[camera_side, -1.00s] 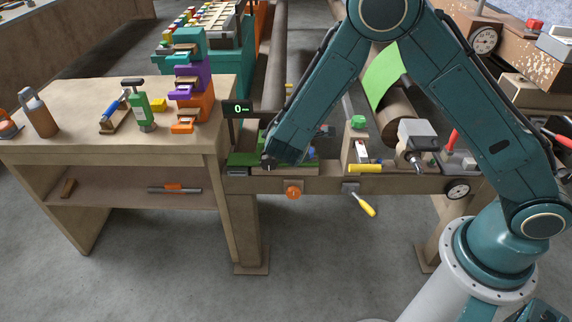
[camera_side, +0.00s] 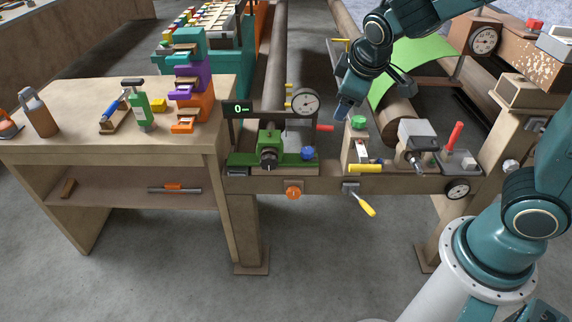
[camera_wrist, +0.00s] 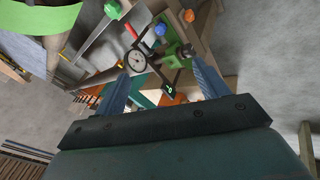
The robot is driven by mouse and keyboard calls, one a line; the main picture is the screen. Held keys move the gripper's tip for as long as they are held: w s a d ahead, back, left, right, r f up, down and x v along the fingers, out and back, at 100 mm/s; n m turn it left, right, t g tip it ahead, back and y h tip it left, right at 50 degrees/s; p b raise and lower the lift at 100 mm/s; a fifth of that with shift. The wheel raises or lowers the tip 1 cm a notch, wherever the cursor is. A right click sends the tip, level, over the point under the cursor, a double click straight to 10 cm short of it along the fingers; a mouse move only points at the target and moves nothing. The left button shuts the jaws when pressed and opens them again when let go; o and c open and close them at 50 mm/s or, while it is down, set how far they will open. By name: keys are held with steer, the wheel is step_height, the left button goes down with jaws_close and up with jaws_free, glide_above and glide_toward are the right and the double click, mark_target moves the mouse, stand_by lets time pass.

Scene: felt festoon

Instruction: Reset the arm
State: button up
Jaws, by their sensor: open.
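My gripper (camera_side: 343,108) is raised above the bench rail in the side view, to the right of the dial gauge (camera_side: 305,102) and above the wooden block with the green knob (camera_side: 358,122). In the wrist view its two fingers (camera_wrist: 163,82) stand wide apart with nothing between them. The green machine fixture (camera_side: 270,148) with its blue knob (camera_side: 307,153) sits on the rail, apart from my gripper. The fixture (camera_wrist: 170,45) also shows beyond the fingers in the wrist view.
A wooden workbench (camera_side: 110,150) with a green bottle and coloured bins stands at the left. A grey motor (camera_side: 418,135) and a red-handled tool (camera_side: 455,135) sit on the rail at the right. A yellow-handled tool (camera_side: 364,205) hangs below. Green felt (camera_side: 415,58) lies behind my gripper.

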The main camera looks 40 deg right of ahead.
steer(key=s+a+r+m+y, duration=0.1)
steer(key=s+r+m, duration=0.1)
steer(key=s, duration=0.7)
steer(key=s+a+r+m+y, duration=0.1)
steer(key=s+r, duration=0.3)
steer(key=s, duration=0.6)
steer(key=shift+r+m+t+y, duration=0.3)
steer(key=shift+m+y, duration=0.5)
steer(key=shift+w, duration=0.1)
